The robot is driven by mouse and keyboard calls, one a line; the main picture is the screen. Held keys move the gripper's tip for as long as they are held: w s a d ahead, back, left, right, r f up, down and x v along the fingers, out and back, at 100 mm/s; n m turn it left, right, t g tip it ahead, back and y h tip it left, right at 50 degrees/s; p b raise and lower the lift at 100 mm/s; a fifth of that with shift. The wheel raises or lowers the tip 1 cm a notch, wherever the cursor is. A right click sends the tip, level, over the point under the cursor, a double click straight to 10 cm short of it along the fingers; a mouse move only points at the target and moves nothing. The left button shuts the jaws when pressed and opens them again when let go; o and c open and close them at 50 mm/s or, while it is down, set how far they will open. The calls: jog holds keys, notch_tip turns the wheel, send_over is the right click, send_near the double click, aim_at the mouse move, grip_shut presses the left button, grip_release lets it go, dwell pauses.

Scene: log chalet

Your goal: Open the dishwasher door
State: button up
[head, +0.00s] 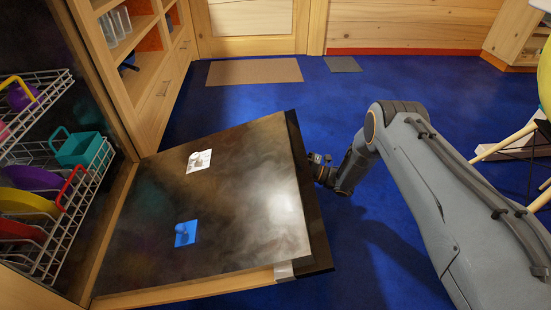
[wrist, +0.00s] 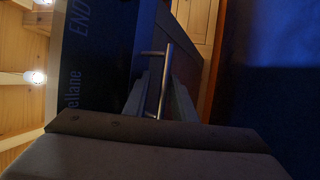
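The dishwasher door (head: 235,210) is swung down, its dark inner face up and tilted slightly, hinged at the left beside the dishwasher's opening. A white patch (head: 199,161) and a blue patch (head: 185,233) are on this face. In the wrist view a dark lettered panel (wrist: 85,50) and a metal bar handle (wrist: 160,82) show beyond a dark block filling the bottom.
Two wire racks, upper (head: 40,100) and lower (head: 75,215), hold colourful dishes inside the dishwasher. Wooden shelves (head: 135,60) stand behind the door. A brown mat (head: 255,71) and a small grey mat (head: 342,64) lie on open blue floor. Wooden-legged furniture (head: 505,143) stands at right.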

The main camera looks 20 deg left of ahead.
jog(key=d+f+p, duration=0.1)
jog(key=d, duration=0.6)
jog(key=shift+d+f+p, duration=0.15)
jog(key=shift+f+p, duration=0.05)
jog(key=shift+p, duration=0.15)
jog(key=shift+f, duration=0.15)
jog(key=s+d+f+b, duration=0.2)
jog(key=d+f+b, duration=0.1)
jog(key=f, duration=0.4)
jog(key=shift+d, duration=0.9)
jog(key=shift+f, duration=0.1)
